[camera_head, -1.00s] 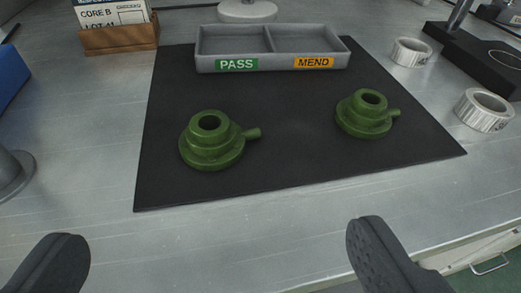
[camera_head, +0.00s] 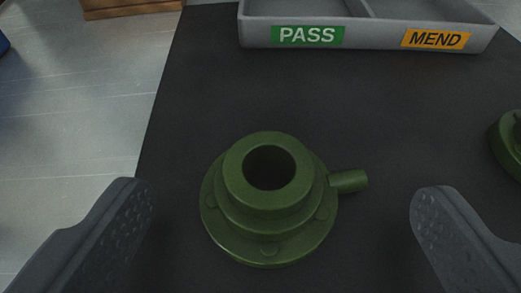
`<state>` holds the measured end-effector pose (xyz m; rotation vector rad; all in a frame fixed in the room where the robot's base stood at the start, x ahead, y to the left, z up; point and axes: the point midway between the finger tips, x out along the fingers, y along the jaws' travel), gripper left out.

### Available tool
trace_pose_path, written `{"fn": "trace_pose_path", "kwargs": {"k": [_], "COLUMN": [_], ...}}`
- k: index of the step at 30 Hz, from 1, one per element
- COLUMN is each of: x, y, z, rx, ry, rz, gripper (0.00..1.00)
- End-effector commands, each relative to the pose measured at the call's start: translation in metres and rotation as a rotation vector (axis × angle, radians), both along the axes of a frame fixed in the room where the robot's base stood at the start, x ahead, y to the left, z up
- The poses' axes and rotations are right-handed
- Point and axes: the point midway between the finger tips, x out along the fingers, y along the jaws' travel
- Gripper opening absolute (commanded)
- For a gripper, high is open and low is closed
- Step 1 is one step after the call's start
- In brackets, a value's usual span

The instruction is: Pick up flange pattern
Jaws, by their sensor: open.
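A green flange pattern (camera_head: 268,225) sits upright on the black mat (camera_head: 330,100). It has a wide round base, a stepped hub with a dark central hole, and a short stub pointing right. My gripper (camera_head: 282,205) is open, with one finger on each side of this flange pattern and visible gaps to both. The fingers do not appear to touch it. A second green flange pattern (camera_head: 506,145) is at the right edge, partly cut off by the frame.
A grey two-compartment tray (camera_head: 370,36) stands at the back of the mat, labelled PASS on the left and MEND on the right. A wooden holder (camera_head: 130,8) is at the top left. Bare metal bench (camera_head: 80,120) shows on the left.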

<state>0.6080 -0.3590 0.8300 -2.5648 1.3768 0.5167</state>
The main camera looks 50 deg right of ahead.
Motion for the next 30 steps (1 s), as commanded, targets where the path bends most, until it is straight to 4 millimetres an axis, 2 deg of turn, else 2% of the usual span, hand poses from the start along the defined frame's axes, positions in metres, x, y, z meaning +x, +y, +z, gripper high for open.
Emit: {"fn": "trace_pose_path", "kwargs": {"k": [3, 11, 16, 17, 30], "x": [0.0071, 0.0087, 0.0086, 0.0085, 0.0086], "y": [-0.0127, -0.0149, -0.0150, -0.0150, -0.0152], "z": [-0.0039, -0.0046, -0.0047, -0.0046, 0.0014], "rx": [-0.004, -0.003, -0.003, -0.003, -0.002], "ry": [-0.005, -0.003, -0.003, -0.003, -0.004], "rz": [-0.004, -0.003, -0.003, -0.003, -0.003], "gripper": [0.88, 0.88, 0.44, 0.41, 0.40]}}
